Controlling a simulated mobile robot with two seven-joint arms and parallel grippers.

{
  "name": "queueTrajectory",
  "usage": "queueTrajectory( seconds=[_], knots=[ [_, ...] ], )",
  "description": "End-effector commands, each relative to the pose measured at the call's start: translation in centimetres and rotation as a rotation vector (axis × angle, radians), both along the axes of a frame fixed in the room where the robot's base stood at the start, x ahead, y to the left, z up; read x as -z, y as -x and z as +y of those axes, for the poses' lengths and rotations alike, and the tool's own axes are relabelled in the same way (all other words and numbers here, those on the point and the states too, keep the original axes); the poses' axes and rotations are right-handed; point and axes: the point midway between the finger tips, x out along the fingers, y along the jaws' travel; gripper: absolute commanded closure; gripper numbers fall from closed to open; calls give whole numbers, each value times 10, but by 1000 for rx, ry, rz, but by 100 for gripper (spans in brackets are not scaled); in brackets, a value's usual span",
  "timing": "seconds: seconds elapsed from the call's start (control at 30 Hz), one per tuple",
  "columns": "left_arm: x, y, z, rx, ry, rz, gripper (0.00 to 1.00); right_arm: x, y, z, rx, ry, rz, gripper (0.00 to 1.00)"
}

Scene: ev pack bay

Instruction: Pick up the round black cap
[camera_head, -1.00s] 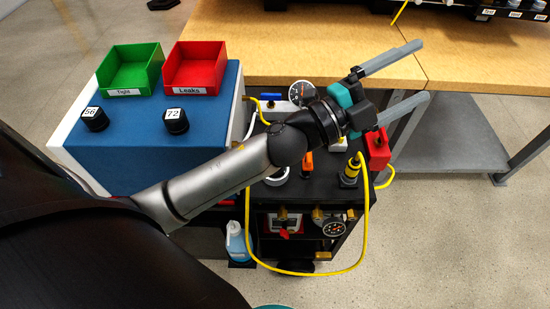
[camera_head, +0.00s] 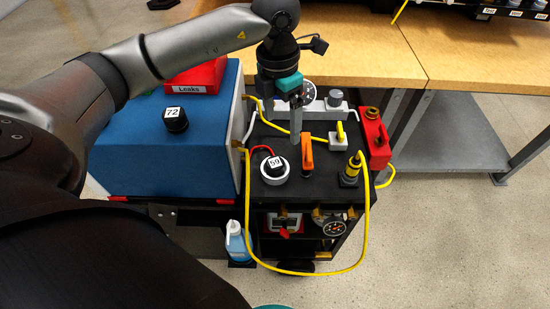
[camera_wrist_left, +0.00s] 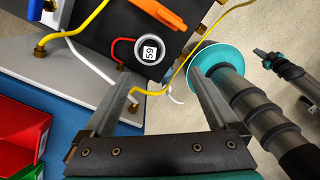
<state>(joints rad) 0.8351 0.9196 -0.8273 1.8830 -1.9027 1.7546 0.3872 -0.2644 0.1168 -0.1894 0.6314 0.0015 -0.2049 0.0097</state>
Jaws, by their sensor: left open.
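A round black cap (camera_head: 276,163) labelled 59 sits in a white ring on the black cart top; it also shows in the left wrist view (camera_wrist_left: 149,50). Another black cap (camera_head: 175,119) labelled 72 stands on the blue case. My left gripper (camera_head: 282,138) is open and empty, pointing down above the cart, behind the cap labelled 59. In the left wrist view my left gripper's fingers (camera_wrist_left: 162,78) are spread, with that cap ahead between their lines. My right gripper (camera_wrist_left: 261,57) appears small at the wrist view's right; its jaws are unclear.
An orange handle (camera_head: 307,153) stands just right of the cap labelled 59. A pressure gauge (camera_head: 306,94), yellow cables and a red block (camera_head: 375,138) are nearby. A red bin (camera_head: 197,77) is partly hidden by my left arm. A wooden bench (camera_head: 370,50) stands behind.

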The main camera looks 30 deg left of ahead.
Motion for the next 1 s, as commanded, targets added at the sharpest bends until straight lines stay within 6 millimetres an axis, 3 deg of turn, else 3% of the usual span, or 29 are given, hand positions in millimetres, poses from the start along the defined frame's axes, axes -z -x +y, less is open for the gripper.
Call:
queueTrajectory(
  seconds=[0.17, 0.53, 0.93, 1.0],
  knots=[
    [9, 1, 17, -20, -66, 10, 7, 4, -1, -2, -1, 2, -1, 100],
    [83, 1, 16, -18, -62, 10, 7, 20, -18, -15, 3, 18, -29, 100],
    [120, 1, 16, -18, -61, 10, 7, 29, -32, -20, 7, 23, -53, 100],
    [128, 1, 16, -17, -60, 9, 7, 27, -42, -20, 8, 24, -63, 100]
  ],
)
